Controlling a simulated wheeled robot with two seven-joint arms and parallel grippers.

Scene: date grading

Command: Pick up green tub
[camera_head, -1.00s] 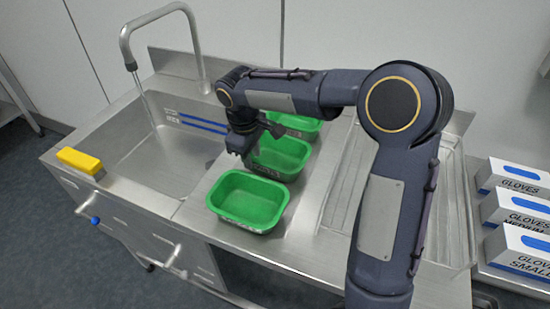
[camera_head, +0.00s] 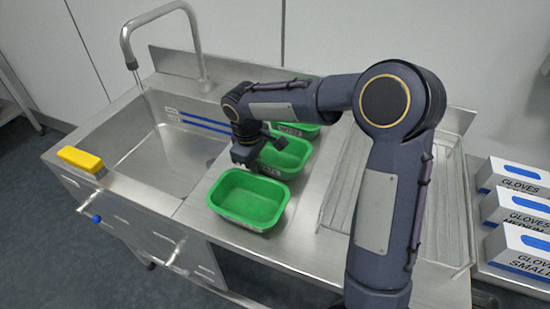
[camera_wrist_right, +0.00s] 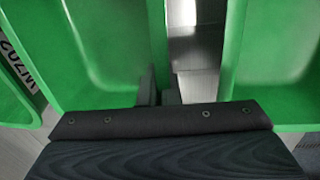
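Three green tubs stand in a row on the steel counter: a front tub (camera_head: 225,208), a middle tub (camera_head: 306,160) and a rear tub (camera_head: 312,132) partly hidden by my arm. My right gripper (camera_head: 246,160) is low at the left end of the middle tub, behind the front one. In the right wrist view the two dark fingers (camera_wrist_right: 160,90) are close together, with one tub's wall (camera_wrist_right: 158,45) between them, so they look shut on that rim. It appears to be the middle tub, still standing on the counter. My left gripper is out of view.
A sink (camera_head: 150,140) with a tall tap (camera_head: 200,50) lies to the left, with a yellow block (camera_head: 80,159) on its edge. A ribbed draining area (camera_head: 345,185) lies right of the tubs. Glove boxes (camera_head: 515,210) stand at far right.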

